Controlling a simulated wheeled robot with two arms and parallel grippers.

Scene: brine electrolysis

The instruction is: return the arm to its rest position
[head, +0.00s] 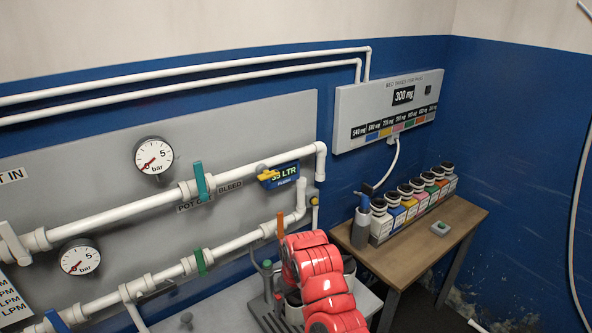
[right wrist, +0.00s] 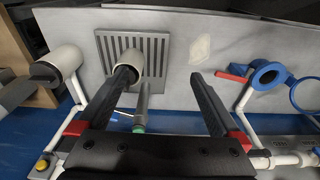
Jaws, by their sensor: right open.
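My right arm (head: 318,283), with red shells, rises from the bottom of the head view in front of the sink counter. My right gripper (right wrist: 162,75) shows in the right wrist view with its two dark fingers spread apart and nothing between their tips. The left finger's tip overlaps a cream cylinder (right wrist: 132,62) in the picture; I cannot tell whether they touch. In the head view the arm hides most of the gripper. My left gripper is not in view.
A slotted drain grate (right wrist: 155,48) lies in the grey counter (head: 225,303). A blue ring holder (right wrist: 268,74) is at the right of the wrist view. White pipes (head: 110,212) with valves run along the wall panel. Several bottles (head: 410,205) stand on a wooden table (head: 400,250).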

